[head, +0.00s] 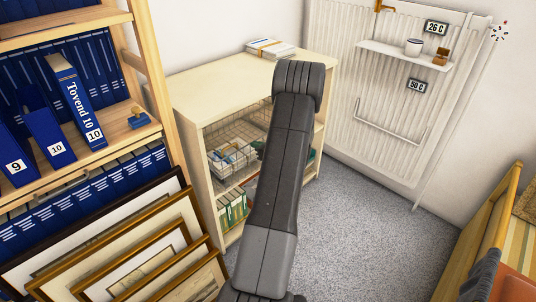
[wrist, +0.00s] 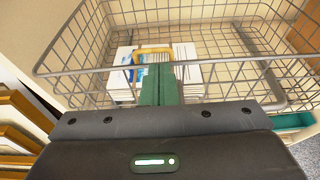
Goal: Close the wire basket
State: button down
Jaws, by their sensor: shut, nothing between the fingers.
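The wire basket (head: 237,138) sits in the upper opening of the pale wooden cabinet, partly hidden by my arm in the head view. In the wrist view the wire basket (wrist: 215,68) fills the upper part, with stacks of white paper or cards (wrist: 190,72) inside. My gripper (wrist: 160,72) shows as green fingers pressed together at the basket's front wires, with nothing between them. The fingertips overlap the front rim; whether they touch it I cannot tell. My gripper is hidden behind my arm in the head view. How far out the basket stands is unclear.
The cabinet (head: 215,85) bears papers (head: 270,48) on top. Green-spined books (head: 233,207) stand below the basket. Framed prints (head: 150,250) lean at the left beside a shelf of blue binders (head: 75,95). A white radiator (head: 385,100) is behind. Grey floor (head: 370,240) is clear at the right.

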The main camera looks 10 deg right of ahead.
jog(key=shift+w+a, duration=1)
jog(key=shift+w, duration=0.15)
jog(key=shift+w+r, duration=0.15)
jog(key=shift+w, duration=0.05)
jog(key=shift+a, duration=0.1)
jog(key=shift+s, duration=0.1)
jog(key=f+v, duration=0.1)
jog(key=v, duration=1.3)
jog(key=shift+f, duration=0.2)
jog(key=shift+s, duration=0.1)
